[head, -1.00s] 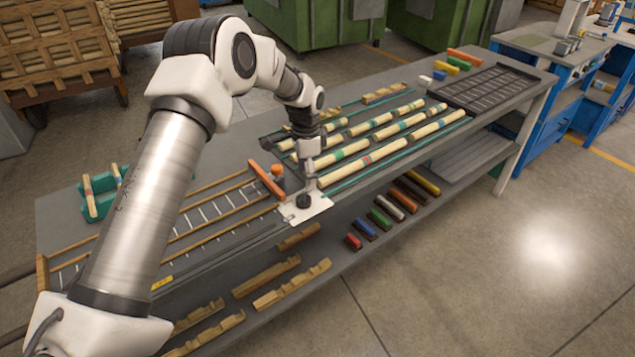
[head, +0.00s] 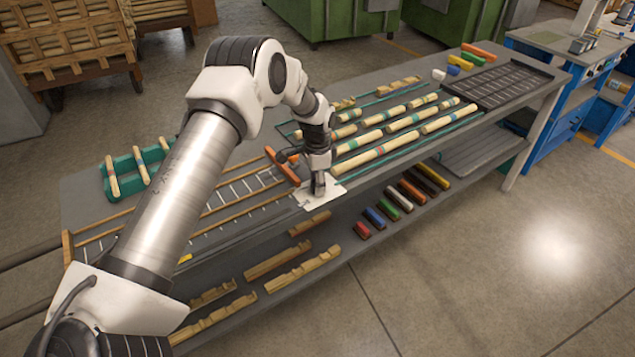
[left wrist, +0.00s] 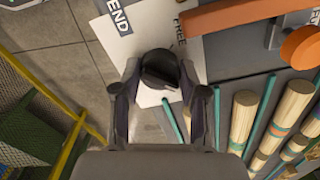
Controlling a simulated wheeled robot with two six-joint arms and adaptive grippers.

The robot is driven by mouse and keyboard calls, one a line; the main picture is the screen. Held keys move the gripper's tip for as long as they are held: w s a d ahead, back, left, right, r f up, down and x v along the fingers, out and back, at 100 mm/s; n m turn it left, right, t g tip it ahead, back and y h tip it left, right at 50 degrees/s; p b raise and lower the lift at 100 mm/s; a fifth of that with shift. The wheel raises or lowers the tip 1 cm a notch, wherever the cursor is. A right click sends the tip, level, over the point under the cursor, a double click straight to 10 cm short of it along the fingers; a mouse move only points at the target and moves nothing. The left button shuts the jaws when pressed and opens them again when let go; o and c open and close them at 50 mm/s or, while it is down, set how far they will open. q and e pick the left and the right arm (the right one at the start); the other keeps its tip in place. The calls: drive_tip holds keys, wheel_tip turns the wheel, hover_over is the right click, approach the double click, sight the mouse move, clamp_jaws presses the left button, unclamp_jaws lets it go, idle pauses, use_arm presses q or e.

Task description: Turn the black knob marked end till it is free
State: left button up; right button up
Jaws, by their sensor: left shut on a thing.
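The black knob (left wrist: 160,68) sits on a pale plate (left wrist: 98,28) that carries the words END and FREE. In the left wrist view it is between the two fingers of my left gripper (left wrist: 160,82), which is shut on it. Which way the knob points is not clear. In the head view my left gripper (head: 318,188) reaches down to the white plate (head: 330,198) at the bench's front edge, and hides most of the knob. My right gripper is in neither view.
An orange bar (head: 282,166) stands close behind the gripper, at the end of a wooden-railed rack. An orange round part (left wrist: 302,47) is near it. Turned wood pieces (head: 368,156) lie in rows to the right. Coloured blocks (head: 388,210) lie on the lower shelf.

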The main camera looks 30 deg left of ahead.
use_arm(q)
drive_tip(key=shift+s+f+n, duration=0.1)
drive_tip(key=shift+f+n, duration=0.05)
drive_tip(key=shift+n, duration=0.15)
drive_tip(key=n, duration=0.4)
drive_tip(key=shift+d, duration=0.1)
drive_tip(key=n+p, duration=0.1)
drive_tip(key=n, duration=0.3)
drive_tip(key=shift+n, duration=0.4)
drive_tip(key=n+p, duration=0.1)
drive_tip(key=n, duration=0.3)
drive_tip(key=shift+n+p, duration=0.35)
drive_tip(key=shift+n, duration=1.95)
drive_tip(key=o, duration=0.9)
drive_tip(key=shift+c, duration=0.2)
drive_tip(key=shift+o, duration=1.4)
drive_tip(key=shift+f, duration=0.1)
